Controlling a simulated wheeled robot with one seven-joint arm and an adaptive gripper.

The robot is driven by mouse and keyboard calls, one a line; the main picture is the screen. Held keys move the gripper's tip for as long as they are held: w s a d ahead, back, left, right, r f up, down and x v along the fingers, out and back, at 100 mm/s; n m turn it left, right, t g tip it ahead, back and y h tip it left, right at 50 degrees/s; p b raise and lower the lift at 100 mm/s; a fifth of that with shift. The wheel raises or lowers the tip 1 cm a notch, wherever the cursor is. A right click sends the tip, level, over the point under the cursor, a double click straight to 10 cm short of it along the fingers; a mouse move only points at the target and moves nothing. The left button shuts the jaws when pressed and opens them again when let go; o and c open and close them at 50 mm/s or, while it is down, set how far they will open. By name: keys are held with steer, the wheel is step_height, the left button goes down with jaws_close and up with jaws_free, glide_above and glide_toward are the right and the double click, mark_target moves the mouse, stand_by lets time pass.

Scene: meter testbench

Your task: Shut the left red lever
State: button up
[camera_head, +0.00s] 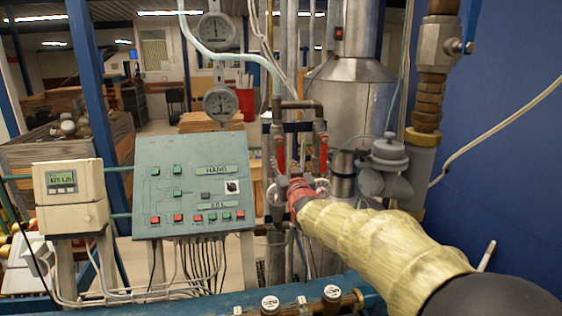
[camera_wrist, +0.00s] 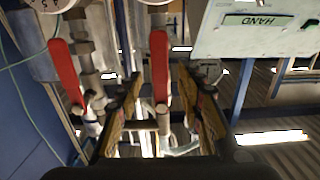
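The left red lever (camera_head: 280,155) hangs upright on the pipework right of the control panel. The right red lever (camera_head: 323,152) hangs beside it, also upright. The wrist view is upside down, so the left red lever (camera_wrist: 160,52) appears there in the middle and the right red lever (camera_wrist: 68,75) at the left. My gripper (camera_wrist: 160,78) is open, with one finger on each side of the left red lever and a visible gap to each. In the head view my gripper (camera_head: 282,185) is small, just below the left lever, partly hidden by my wrist.
A green control panel (camera_head: 192,187) stands left of the levers, with a beige meter (camera_head: 68,182) farther left. Two round gauges (camera_head: 221,103) are above. A metal tank (camera_head: 350,110) and a grey valve body (camera_head: 387,160) are to the right. Pipes surround the levers closely.

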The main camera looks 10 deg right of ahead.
mark_target(281, 161)
steer(key=shift+w, duration=2.4)
steer(key=shift+c, duration=1.2)
jaws_close()
